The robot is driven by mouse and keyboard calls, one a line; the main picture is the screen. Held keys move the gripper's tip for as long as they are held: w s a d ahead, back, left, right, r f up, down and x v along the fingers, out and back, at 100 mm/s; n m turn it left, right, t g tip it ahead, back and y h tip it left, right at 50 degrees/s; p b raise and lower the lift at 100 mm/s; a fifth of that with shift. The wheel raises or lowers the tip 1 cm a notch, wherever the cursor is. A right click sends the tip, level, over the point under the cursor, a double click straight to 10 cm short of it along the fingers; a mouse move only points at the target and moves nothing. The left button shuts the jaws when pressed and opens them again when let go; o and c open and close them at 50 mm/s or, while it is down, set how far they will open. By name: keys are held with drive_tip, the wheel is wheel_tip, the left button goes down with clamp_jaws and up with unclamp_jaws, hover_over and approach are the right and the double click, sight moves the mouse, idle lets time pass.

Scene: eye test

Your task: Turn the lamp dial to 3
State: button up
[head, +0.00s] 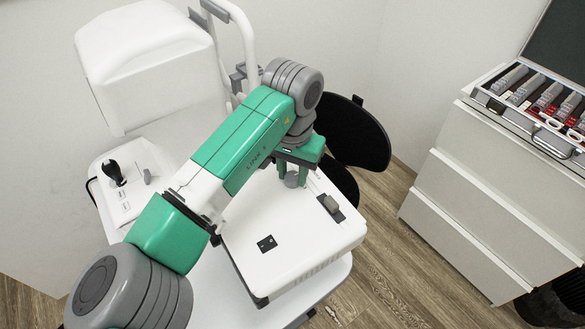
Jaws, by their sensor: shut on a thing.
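A white box-shaped unit (285,235) stands on the white table in the middle of the head view. My gripper (295,172) points down over the far part of its top, its green fingers on either side of a small grey round knob (291,181). It is shut on this knob, which I take to be the lamp dial. My arm and fingers hide part of the knob. The numbers and the dial's setting are too small to read.
A grey rocker-like switch (331,206) and a small black panel (267,243) are on the unit's top. A joystick (115,173) stands at left, below a white eye-test instrument (150,60). A black stool (357,135) is behind. A white drawer cabinet (490,190) with a lens case (535,100) stands right.

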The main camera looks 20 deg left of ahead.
drive_tip(key=r+p, duration=0.1)
drive_tip(key=p, duration=0.5)
drive_tip(key=shift+d+r+m, duration=0.1)
drive_tip(key=shift+r+m, duration=0.05)
drive_tip(key=shift+m, duration=0.25)
drive_tip(key=shift+p, duration=1.2)
drive_tip(key=m+p, duration=0.1)
drive_tip(key=p, duration=0.1)
drive_tip(key=m+p, duration=0.1)
drive_tip(key=p, duration=0.2)
drive_tip(key=shift+f, duration=0.25)
drive_tip(key=shift+f+m+p, duration=0.15)
drive_tip(key=shift+m+p, duration=0.75)
drive_tip(key=shift+p, duration=0.05)
drive_tip(key=m+p, duration=0.1)
drive_tip(key=m, duration=0.1)
drive_tip(key=shift+f+m, duration=0.15)
drive_tip(key=shift+m, duration=0.15)
drive_tip(key=shift+f+m+p, duration=0.1)
drive_tip(key=shift+m+p, duration=0.9)
drive_tip(key=shift+m, duration=1.2)
